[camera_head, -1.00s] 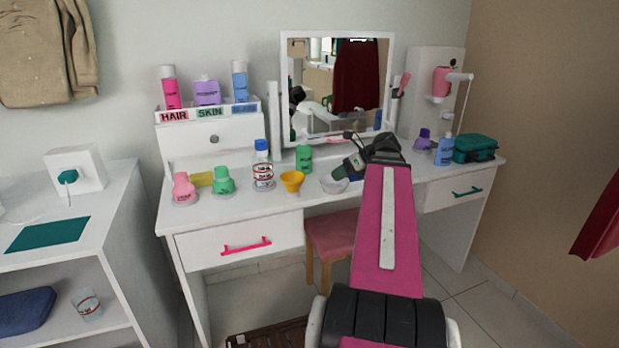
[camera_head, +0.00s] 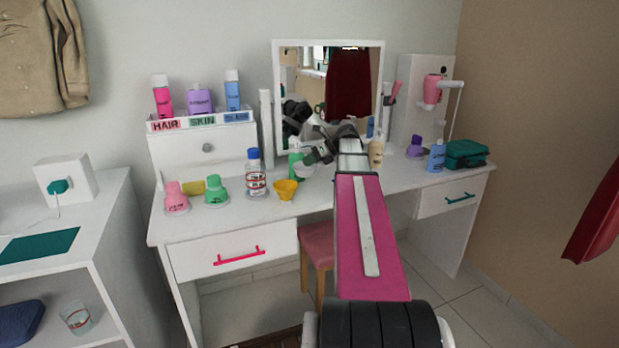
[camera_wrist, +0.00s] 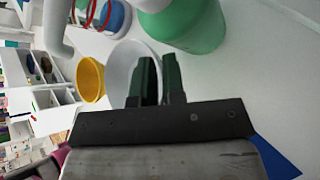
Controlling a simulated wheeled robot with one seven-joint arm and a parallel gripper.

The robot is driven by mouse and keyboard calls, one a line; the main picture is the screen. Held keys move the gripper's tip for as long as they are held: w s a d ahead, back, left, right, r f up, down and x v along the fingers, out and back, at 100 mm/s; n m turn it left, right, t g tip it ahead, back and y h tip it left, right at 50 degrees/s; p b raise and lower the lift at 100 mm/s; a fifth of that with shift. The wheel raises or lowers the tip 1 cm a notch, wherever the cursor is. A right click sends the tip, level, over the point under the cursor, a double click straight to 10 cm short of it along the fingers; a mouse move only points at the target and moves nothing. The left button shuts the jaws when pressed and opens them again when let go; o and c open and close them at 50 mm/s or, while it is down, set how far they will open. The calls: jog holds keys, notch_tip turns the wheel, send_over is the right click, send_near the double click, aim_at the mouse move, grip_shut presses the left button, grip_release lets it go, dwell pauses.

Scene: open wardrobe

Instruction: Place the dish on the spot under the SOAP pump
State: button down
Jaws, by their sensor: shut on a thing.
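A small white dish (camera_head: 304,171) is held over the vanity top, beside the green bottle (camera_head: 295,157). In the wrist view the dish (camera_wrist: 122,62) is tilted, with its rim at my gripper (camera_wrist: 163,80). My gripper (camera_head: 312,160) is shut on the dish. The pump cannot be named for sure, as no SOAP label is readable. A blue pump bottle (camera_head: 437,156) stands at the right, and a cream bottle (camera_head: 376,149) is partly behind my arm. The spot under the pump cannot be made out.
The yellow funnel-shaped cup (camera_head: 285,190) and blue-capped bottle (camera_head: 255,175) stand close left of the dish. The mirror (camera_head: 328,95) is behind. A purple bottle (camera_head: 415,147) and teal case (camera_head: 466,154) stand at the right. The front right of the vanity top (camera_head: 415,178) is clear.

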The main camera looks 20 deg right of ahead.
aim_at(310, 184)
jog(key=f, duration=0.6)
jog(key=shift+s, duration=0.25)
jog(key=shift+w+f, duration=0.2)
jog(key=shift+w, duration=0.05)
jog(key=c, duration=1.5)
grip_release()
jog(key=v, duration=1.2)
